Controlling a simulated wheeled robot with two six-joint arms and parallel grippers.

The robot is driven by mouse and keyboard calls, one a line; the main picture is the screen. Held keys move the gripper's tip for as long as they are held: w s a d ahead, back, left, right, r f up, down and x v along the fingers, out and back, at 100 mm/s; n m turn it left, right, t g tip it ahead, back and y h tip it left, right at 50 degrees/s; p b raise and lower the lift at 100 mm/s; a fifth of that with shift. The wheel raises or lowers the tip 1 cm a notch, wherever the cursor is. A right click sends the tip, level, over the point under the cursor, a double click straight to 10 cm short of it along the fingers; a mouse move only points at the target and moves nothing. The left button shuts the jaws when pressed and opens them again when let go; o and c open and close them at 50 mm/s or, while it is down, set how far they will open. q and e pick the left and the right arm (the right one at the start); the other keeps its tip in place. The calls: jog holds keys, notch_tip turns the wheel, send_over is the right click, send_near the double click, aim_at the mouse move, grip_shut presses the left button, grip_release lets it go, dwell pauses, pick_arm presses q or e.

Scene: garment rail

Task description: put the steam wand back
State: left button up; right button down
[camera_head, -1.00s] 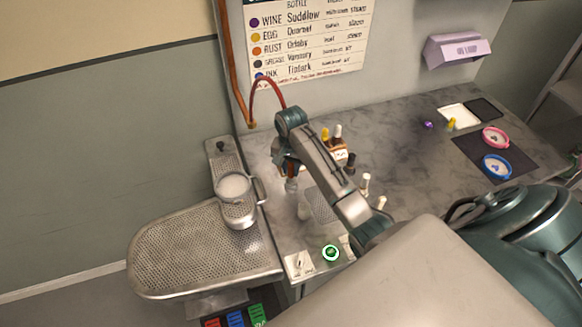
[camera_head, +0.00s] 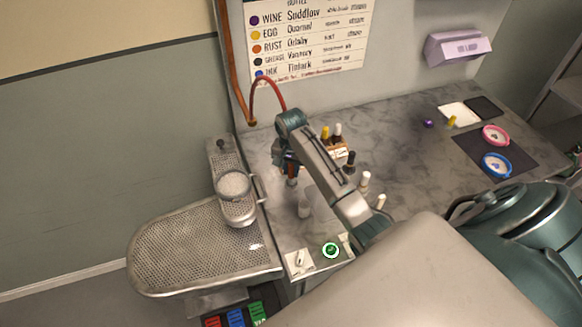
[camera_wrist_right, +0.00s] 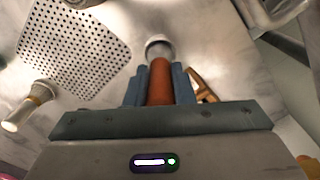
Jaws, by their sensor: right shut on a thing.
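My right gripper (camera_head: 290,166) hangs over the left part of the marble counter, left of the small bottles. In the right wrist view its fingers (camera_wrist_right: 159,85) are shut on the steam wand, around its rust-orange handle (camera_wrist_right: 160,82). The wand's pale round metal head (camera_wrist_right: 159,47) points away from the gripper. In the head view the wand (camera_head: 292,181) shows only as a small tip below the gripper. A red hose (camera_head: 268,82) arcs from the wall pipe towards the gripper. I cannot make out the wand's holder for certain. My left gripper is out of view.
A green-lit button (camera_head: 331,250) is at the front edge.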

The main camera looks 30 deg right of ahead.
jog(key=shift+f, duration=0.25)
dwell(0.5)
jog(key=c, duration=0.8)
grip_release()
jog(key=shift+c, duration=0.2)
jog(key=shift+r, duration=0.15)
jog(key=shift+r, duration=3.6)
